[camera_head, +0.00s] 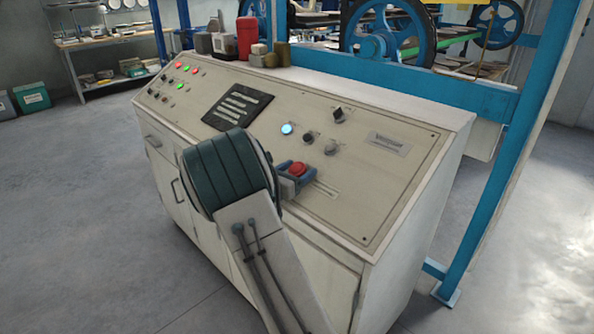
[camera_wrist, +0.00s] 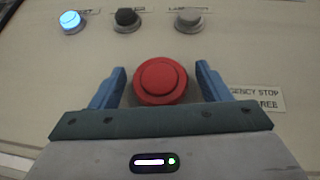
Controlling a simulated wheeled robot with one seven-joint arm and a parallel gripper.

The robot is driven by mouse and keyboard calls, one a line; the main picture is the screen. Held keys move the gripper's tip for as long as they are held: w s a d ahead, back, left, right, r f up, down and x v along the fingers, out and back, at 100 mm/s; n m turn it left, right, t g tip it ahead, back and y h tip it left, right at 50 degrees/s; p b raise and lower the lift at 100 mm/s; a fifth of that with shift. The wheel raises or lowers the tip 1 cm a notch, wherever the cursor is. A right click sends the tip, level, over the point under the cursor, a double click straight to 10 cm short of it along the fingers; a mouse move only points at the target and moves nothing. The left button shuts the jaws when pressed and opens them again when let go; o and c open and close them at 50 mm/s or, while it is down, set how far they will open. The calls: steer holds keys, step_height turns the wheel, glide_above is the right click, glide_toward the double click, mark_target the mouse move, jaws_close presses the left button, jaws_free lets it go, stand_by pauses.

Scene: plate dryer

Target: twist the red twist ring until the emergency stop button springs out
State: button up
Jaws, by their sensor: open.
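The red emergency stop button with its red twist ring (camera_wrist: 161,81) sits on the sloped panel between the two blue fingers of my gripper (camera_wrist: 160,85) in the wrist view. A small gap shows on each side, so the fingers do not touch the ring there. In the head view, the red button (camera_head: 297,169) shows just beyond my gripper (camera_head: 297,178), whose open fingers flank it. Part of the label at the right, reading "...GENCY STOP", is covered by the right finger.
The beige control panel (camera_head: 395,185) carries a lit blue button (camera_head: 288,128), a black knob (camera_head: 308,138) and a grey knob (camera_head: 331,147) above the red button. A dark slotted plate (camera_head: 237,105) lies to the left. A blue frame post (camera_head: 500,190) stands at the right.

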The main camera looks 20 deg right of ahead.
steer(key=c, duration=1)
steer(key=shift+o, duration=0.2)
steer(key=shift+m+g+h, duration=0.3)
steer(key=shift+m+g, duration=0.2)
steer(key=shift+g, duration=0.1)
steer(key=m+g+h, duration=0.1)
steer(key=m+g, duration=0.3)
steer(key=shift+w+m+p, duration=0.1)
steer(key=shift+m+p, duration=0.2)
steer(key=shift+p, duration=0.1)
steer(key=shift+m+g+p, duration=0.35)
steer(key=shift+m+g, duration=1.65)
steer(key=shift+g, duration=0.3)
steer(key=shift+m, duration=0.3)
